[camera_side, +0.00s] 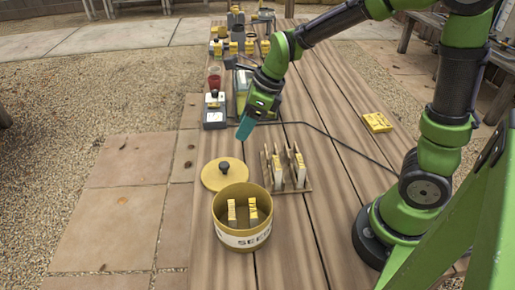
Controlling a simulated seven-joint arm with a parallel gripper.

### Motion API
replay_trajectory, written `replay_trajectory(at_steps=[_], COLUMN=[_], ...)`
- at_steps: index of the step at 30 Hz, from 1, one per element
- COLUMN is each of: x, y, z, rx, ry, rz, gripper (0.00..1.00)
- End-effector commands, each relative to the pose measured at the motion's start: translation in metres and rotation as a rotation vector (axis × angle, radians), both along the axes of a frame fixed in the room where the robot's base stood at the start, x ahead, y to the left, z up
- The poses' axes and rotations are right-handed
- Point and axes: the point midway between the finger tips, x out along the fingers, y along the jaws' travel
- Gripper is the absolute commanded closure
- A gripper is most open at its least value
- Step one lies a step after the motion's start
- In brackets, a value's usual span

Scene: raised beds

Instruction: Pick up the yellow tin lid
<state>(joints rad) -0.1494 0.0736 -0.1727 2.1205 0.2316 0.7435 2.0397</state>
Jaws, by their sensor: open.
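The yellow tin lid (211,178) lies flat on the wooden table with its dark round knob (224,168) facing up. It is just behind and left of the open yellow tin (243,241), which has a pale label band and holds two packets (253,211). My gripper (243,131) is in the air above the table, behind and to the right of the lid, apart from it. It points down and is empty as far as I can see. Its teal fingertips overlap in this view.
A wooden rack (304,180) with upright packets stands right of the lid. A small grey device (215,117) and a red cup (214,77) stand behind. A yellow packet (377,122) lies to the right. A dark cable (335,141) crosses the planks.

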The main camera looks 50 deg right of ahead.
Motion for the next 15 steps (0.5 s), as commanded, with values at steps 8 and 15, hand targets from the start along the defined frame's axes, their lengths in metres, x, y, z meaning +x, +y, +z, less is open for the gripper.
replay_trajectory(at_steps=[8, 15], x=[0.019, 0.028], y=[0.014, 0.02], z=[-0.057, -0.078], rx=[-0.001, -0.001], ry=[0.007, 0.001], rz=[0.001, 0.003], gripper=[0.4, 0.4])
